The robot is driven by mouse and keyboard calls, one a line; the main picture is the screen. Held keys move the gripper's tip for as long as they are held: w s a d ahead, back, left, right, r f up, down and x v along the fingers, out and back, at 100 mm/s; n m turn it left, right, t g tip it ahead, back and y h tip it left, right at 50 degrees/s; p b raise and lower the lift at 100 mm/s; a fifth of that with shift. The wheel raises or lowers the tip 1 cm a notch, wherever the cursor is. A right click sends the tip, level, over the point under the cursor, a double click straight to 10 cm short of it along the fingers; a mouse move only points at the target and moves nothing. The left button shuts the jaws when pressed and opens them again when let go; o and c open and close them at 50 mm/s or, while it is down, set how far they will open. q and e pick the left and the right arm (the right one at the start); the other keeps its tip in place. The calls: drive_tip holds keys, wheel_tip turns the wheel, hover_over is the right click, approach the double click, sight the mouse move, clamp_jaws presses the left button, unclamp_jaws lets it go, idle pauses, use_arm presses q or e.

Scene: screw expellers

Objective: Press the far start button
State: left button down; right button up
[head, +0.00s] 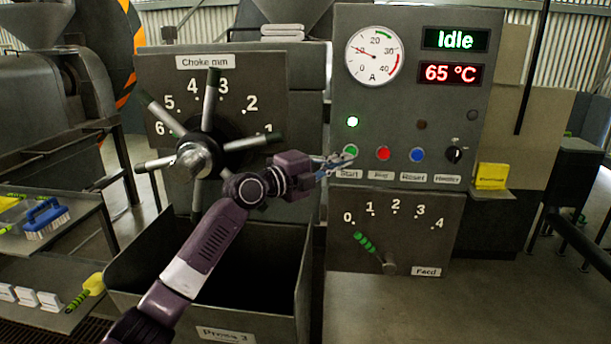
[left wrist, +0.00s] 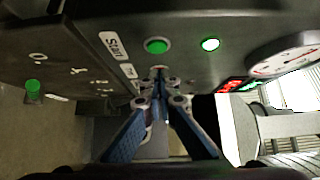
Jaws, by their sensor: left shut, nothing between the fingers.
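The green start button (head: 350,151) sits on the grey control panel (head: 470,60), above its "Start" label. It also shows in the left wrist view (left wrist: 157,46) as a green disc in a ring. My left gripper (head: 343,160) is shut and empty, its tips close to the button's lower left in the head view. In the left wrist view, the closed fingertips (left wrist: 159,82) appear below the button in the picture; I cannot tell whether they touch the panel. My right gripper is in neither view.
A red button (head: 383,153), a blue button (head: 417,155) and a black knob (head: 454,154) sit right of start. The display (head: 455,39) reads "Idle". A choke handwheel (head: 205,150) with projecting spokes stands left, behind my arm. A feed lever (head: 365,243) is below.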

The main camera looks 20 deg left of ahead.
use_arm(q)
drive_tip(key=b+v, duration=0.3)
drive_tip(key=v, duration=0.6)
drive_tip(key=shift+s, duration=0.15)
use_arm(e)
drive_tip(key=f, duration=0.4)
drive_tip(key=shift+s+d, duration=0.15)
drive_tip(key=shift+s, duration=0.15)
use_arm(q)
drive_tip(key=shift+a, duration=0.1)
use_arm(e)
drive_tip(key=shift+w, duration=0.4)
